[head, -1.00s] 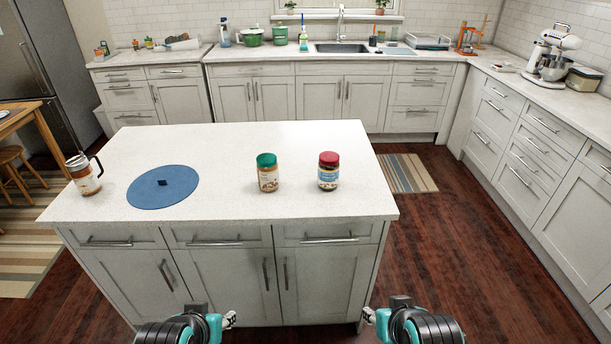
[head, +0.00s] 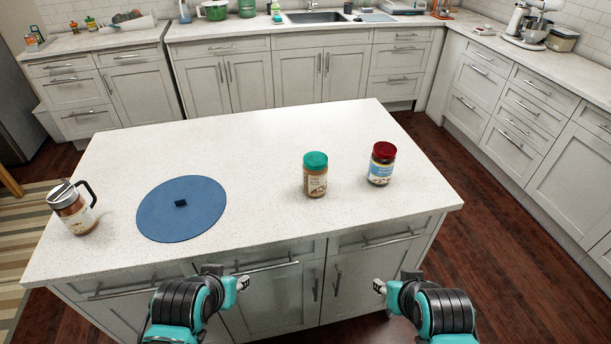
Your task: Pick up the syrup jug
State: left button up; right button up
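The syrup jug (head: 75,208) stands upright at the left end of the white island top. It has a grey lid, a dark handle on its right side, a pale label and brown contents. My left gripper (head: 243,283) is low in front of the island, well to the right of the jug and apart from it. My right gripper (head: 379,286) is also in front of the island, farther right. Both grippers are small in the picture, and I cannot make out whether their fingers are apart. Neither touches anything on the island.
A round blue mat (head: 181,222) with a small dark block (head: 181,203) lies right of the jug. A green-lidded jar (head: 315,175) and a red-lidded jar (head: 381,164) stand farther right on the island (head: 265,150). The top between mat and jars is clear.

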aim_at(71, 207)
jog(key=u, duration=1.7)
jog(key=i+j, duration=0.15)
jog(key=j, duration=0.2)
jog(key=i+j+z, duration=0.1)
jog(key=j, duration=0.3)
jog(key=i+j, duration=0.2)
jog(key=j, duration=0.15)
jog(key=i+j, duration=0.15)
jog(key=j, duration=0.25)
jog(key=z, duration=0.05)
